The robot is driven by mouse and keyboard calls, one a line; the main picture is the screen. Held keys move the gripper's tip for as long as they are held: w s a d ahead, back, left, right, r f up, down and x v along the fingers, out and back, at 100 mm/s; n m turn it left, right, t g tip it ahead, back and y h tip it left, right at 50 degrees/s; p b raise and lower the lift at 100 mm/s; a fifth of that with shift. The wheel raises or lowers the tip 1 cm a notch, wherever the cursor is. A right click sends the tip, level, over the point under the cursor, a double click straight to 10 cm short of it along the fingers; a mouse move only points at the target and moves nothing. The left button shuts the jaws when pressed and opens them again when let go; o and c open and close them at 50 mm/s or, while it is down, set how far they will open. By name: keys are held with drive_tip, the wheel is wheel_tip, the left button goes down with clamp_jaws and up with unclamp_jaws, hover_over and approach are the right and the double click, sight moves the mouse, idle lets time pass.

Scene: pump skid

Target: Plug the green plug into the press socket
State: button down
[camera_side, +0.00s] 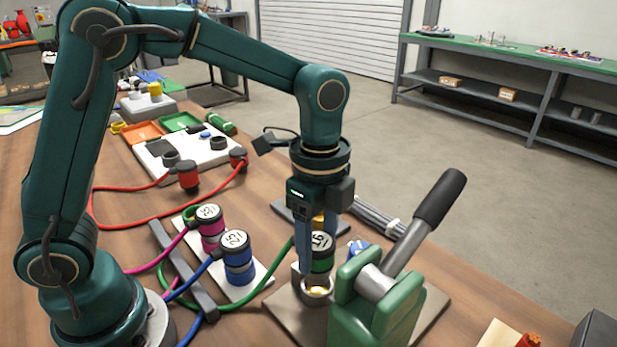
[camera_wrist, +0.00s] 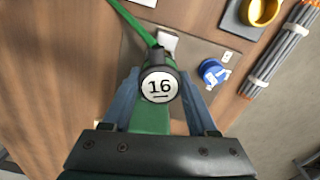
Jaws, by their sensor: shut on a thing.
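The green plug (camera_side: 322,262) has a black top with a white label marked 16; it also shows in the wrist view (camera_wrist: 160,86). My gripper (camera_side: 316,258) is shut on it, one blue finger on each side, also in the wrist view (camera_wrist: 162,100). The plug is about upright, directly over the press socket (camera_side: 316,293), a grey ring with brass showing at its mouth. I cannot tell whether the plug's lower end has entered the socket. The socket is hidden below the plug in the wrist view. The green cable (camera_wrist: 133,22) trails from the plug.
The green press (camera_side: 375,305) with a black-handled lever (camera_side: 440,198) stands just right of the socket. A blue part (camera_wrist: 212,71) lies nearby. Magenta (camera_side: 210,222) and blue (camera_side: 237,252) plugs stand on a pale plate at left. A rod bundle (camera_wrist: 285,50) lies behind.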

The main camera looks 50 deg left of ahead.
drive_tip(key=shift+f, duration=1.6)
drive_tip(key=shift+c, duration=0.6)
unclamp_jaws()
drive_tip(key=shift+r, duration=0.1)
drive_tip(key=shift+r, duration=2.5)
